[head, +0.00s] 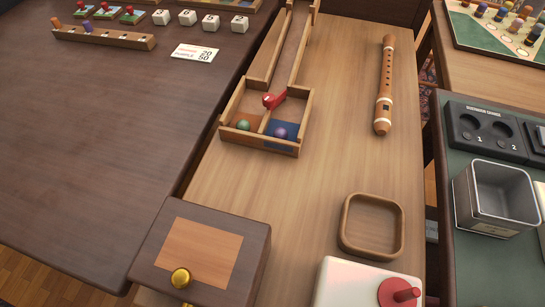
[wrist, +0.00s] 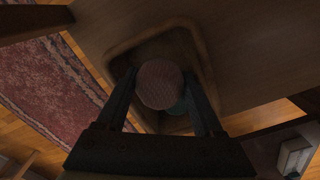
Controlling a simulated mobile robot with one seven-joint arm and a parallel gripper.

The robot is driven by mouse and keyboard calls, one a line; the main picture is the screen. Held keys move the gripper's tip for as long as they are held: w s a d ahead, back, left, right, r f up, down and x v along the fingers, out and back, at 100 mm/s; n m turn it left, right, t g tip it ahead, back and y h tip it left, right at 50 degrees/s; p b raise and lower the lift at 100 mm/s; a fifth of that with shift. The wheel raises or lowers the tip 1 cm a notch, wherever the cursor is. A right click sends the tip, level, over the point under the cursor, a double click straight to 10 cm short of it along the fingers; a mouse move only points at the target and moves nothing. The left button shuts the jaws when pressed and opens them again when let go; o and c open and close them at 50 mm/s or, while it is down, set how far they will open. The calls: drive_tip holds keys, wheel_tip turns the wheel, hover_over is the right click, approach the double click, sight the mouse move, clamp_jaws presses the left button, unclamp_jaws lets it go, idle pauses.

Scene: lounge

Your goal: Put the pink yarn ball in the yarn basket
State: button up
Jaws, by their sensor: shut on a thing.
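My gripper (wrist: 160,78) shows only in the wrist view. Its two dark fingers are shut on a dull pink, textured ball (wrist: 159,84), which looks like the pink yarn ball. Behind the ball is a brown, rounded-square container (wrist: 122,52), which may be the yarn basket. A green round thing (wrist: 180,106) shows partly inside it, mostly hidden by the ball. The ball lines up with the container's opening; I cannot tell whether it is above the rim or inside. The head view shows neither my gripper nor the pink ball.
In the head view, an empty wooden tray (head: 345,238) stands on a light wooden table beside a lidded box (head: 240,220) with a brass knob. A recorder (head: 384,88) and a wooden chute (head: 225,133) lie farther back. A metal tin (head: 462,205) stands right. The wrist view shows a red rug (wrist: 45,85).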

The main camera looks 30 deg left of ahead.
drive_tip(key=shift+f+b, duration=1.3)
drive_tip(key=shift+f, duration=1.2)
drive_tip(key=shift+f, duration=0.1)
drive_tip(key=o, duration=1.1)
wheel_tip(320, 180, up, 8)
drive_tip(key=p, duration=0.4)
drive_tip(key=shift+f, duration=0.15)
